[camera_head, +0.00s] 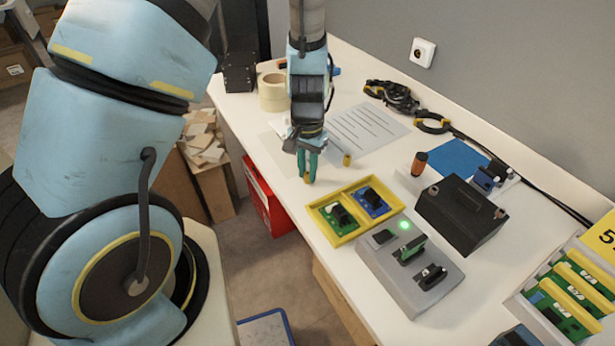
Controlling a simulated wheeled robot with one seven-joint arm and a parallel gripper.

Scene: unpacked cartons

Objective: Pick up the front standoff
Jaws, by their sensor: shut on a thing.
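My gripper (308,172) points down over the white table, left of the middle of the view. Its green fingers are shut on a small brass-yellow standoff (307,178), which shows only a little at the fingertips. I cannot tell whether that standoff touches the table. A second brass-yellow standoff (347,160) stands upright on the table, to the right of the fingers and farther back.
A yellow tray (318,217) with two circuit boards lies just in front. A grey fixture (372,268) with a green light and a black box (455,214) stand to the right. Tape rolls (272,92) and a printed sheet (372,127) lie behind.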

